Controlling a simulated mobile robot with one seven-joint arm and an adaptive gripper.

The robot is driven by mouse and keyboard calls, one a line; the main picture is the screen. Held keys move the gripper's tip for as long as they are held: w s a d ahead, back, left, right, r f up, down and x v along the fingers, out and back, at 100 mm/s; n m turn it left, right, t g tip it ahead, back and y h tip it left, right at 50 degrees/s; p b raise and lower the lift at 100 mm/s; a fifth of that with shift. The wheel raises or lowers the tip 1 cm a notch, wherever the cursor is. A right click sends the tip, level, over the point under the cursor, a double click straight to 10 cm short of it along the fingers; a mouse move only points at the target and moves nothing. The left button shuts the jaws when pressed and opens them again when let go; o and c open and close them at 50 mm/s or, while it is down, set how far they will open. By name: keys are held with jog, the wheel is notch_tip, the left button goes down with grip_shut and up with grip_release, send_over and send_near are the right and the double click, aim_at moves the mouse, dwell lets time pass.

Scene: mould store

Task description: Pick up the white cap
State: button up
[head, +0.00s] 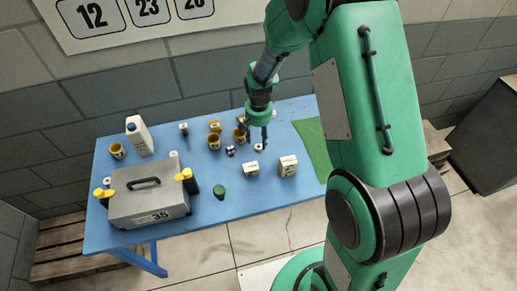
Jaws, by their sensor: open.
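My gripper (257,138) points down over the back right part of the blue table, its fingers apart and nothing seen between them. A small white round thing, possibly the white cap (274,114), shows just right of the gripper's wrist, near the table's back edge. A small dark and white round item (230,151) lies left of the fingertips. A tiny pale spot by the fingertips is too small to tell.
The blue table (245,205) holds yellow cups (214,141), a white bottle (139,136), a grey case (148,195), a green lidded jar (219,191), two whitish boxes (288,165) and a green cloth (315,145).

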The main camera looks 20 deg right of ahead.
aim_at(259, 146)
jog(key=shift+f+b, duration=0.6)
jog(key=shift+f, duration=1.75)
jog(key=c, duration=0.9)
